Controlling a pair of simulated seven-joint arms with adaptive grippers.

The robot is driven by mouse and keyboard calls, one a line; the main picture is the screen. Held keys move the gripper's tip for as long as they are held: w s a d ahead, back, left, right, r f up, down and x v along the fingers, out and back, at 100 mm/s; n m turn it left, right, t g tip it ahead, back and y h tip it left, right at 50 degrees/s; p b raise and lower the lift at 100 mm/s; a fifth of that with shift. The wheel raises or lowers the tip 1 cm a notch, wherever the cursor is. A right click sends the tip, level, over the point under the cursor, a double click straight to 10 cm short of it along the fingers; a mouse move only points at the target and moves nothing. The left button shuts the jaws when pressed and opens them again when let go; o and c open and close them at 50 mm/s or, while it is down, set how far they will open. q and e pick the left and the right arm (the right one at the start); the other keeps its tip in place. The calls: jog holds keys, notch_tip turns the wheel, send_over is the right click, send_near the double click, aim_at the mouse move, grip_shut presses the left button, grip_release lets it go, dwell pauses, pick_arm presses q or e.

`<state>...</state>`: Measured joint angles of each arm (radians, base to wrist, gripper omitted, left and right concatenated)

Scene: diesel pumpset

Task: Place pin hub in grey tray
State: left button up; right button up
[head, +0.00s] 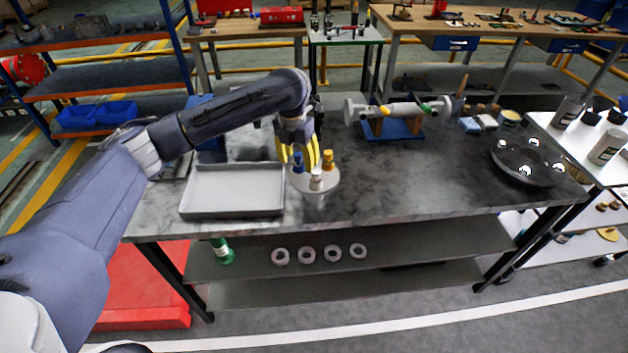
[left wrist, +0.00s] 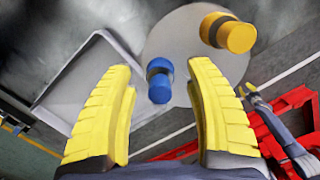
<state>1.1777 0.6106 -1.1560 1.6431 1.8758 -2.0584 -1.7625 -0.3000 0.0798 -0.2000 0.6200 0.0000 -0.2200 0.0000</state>
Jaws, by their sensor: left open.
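A round pale disc (head: 324,184) on the table bears a blue peg (head: 298,161), an orange peg (head: 327,159) and a whitish peg (head: 316,179). I cannot tell which piece is called the pin hub. The grey tray (head: 232,205) stands empty left of the disc. My left gripper (head: 304,164) is open at the disc. In the left wrist view the blue peg (left wrist: 159,82) shows between its yellow fingers (left wrist: 155,55), apart from both; the orange peg (left wrist: 230,34) is beyond. What seems my right gripper (left wrist: 252,95) shows at that view's right, small and unclear.
A blue stand with a grey cylindrical part (head: 393,112) is behind right of the disc. A dark round dish (head: 528,163) sits at the table's right. Several white rings lie on the shelf below. The table's middle right is clear.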

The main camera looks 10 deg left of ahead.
pick_arm(q)
jog(key=shift+w+f, duration=0.15)
jog(key=shift+f, duration=0.8)
jog(key=shift+o, duration=0.3)
grip_shut()
jog(key=shift+r, duration=0.15)
